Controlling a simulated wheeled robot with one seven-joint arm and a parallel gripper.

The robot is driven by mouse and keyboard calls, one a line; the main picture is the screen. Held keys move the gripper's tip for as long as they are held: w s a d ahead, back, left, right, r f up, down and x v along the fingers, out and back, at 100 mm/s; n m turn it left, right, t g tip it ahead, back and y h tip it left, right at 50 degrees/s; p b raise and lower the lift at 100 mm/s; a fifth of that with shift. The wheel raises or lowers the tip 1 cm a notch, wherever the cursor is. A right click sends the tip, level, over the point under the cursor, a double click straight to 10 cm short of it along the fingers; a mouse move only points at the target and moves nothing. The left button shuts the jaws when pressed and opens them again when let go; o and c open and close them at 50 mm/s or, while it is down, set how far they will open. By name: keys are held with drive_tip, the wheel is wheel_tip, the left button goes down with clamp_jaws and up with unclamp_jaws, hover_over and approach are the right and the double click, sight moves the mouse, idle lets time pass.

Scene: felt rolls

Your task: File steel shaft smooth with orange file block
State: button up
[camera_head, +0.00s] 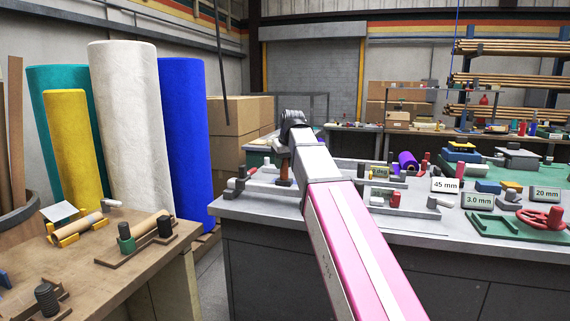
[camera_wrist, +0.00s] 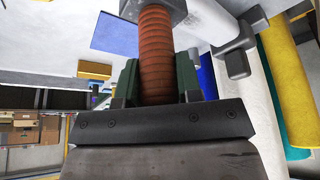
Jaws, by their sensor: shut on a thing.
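My gripper (camera_head: 285,165) is over the left part of the grey workbench. Its two dark green fingers (camera_wrist: 158,82) are shut on a ribbed orange-brown piece, which I take to be the orange file block (camera_wrist: 155,45). The piece also shows below the gripper in the head view (camera_head: 284,176). In the wrist view its far end meets a grey block; I cannot tell whether they are joined. A grey fixture (camera_head: 262,187) lies on the bench around this spot. My arm hides part of it, and I cannot clearly pick out the steel shaft.
The grey workbench (camera_head: 300,215) also carries a purple roll (camera_head: 407,160), a "45 mm" sign (camera_head: 445,185), a "3.0 mm" sign (camera_head: 478,199) and a red handwheel (camera_head: 543,218). A wooden bench (camera_head: 130,262) with small fixtures stands at left. Tall felt rolls (camera_head: 126,120) stand behind it.

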drive_tip(key=shift+w+a+r, duration=0.1)
drive_tip(key=shift+w+a, duration=0.2)
drive_tip(key=shift+a, duration=0.45)
drive_tip(key=shift+w+a, duration=0.25)
drive_tip(key=shift+a, duration=0.45)
drive_tip(key=shift+a, duration=0.1)
drive_tip(key=shift+w+a, duration=0.35)
drive_tip(key=shift+a, duration=0.5)
drive_tip(key=shift+w+a, duration=0.35)
drive_tip(key=shift+a, duration=0.45)
drive_tip(key=shift+s+d, duration=0.1)
drive_tip(key=shift+d, duration=0.15)
drive_tip(key=shift+r, duration=0.7)
wheel_tip(320, 180, up, 5)
